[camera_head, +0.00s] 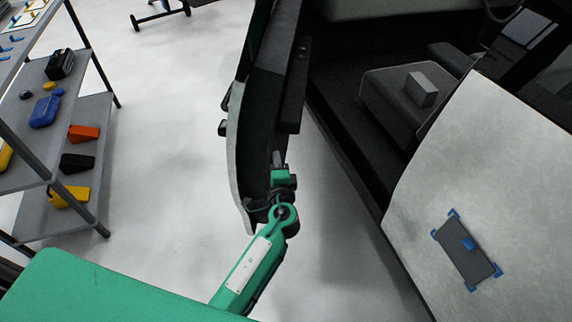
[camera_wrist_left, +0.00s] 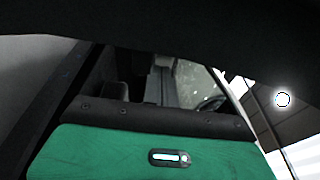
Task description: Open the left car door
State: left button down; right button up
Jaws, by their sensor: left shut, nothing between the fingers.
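The left car door (camera_head: 262,110) stands swung out from the car body, with a wide gap between it and the car's side. Its dark inner panel and pale outer skin both show in the head view. My left gripper (camera_head: 279,162) is at the inner side of the door, near its lower free end. It is shut with nothing held, and it looks close to or against the panel; I cannot tell if it touches. The left wrist view is mostly filled by dark surfaces and a green part of me, with the car's cabin behind. My right gripper is out of view.
A grey shelf (camera_head: 92,130) with tools and several coloured parts stands at the left. A grey block (camera_head: 421,89) sits inside the car. Pale floor (camera_head: 170,140) is clear between shelf and door.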

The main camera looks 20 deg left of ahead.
pick_arm(q)
jog(key=shift+s+a, duration=0.1)
jog(key=shift+a, duration=0.5)
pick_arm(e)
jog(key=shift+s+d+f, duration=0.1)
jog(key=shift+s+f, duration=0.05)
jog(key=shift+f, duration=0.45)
pick_arm(q)
jog(key=shift+a, duration=0.15)
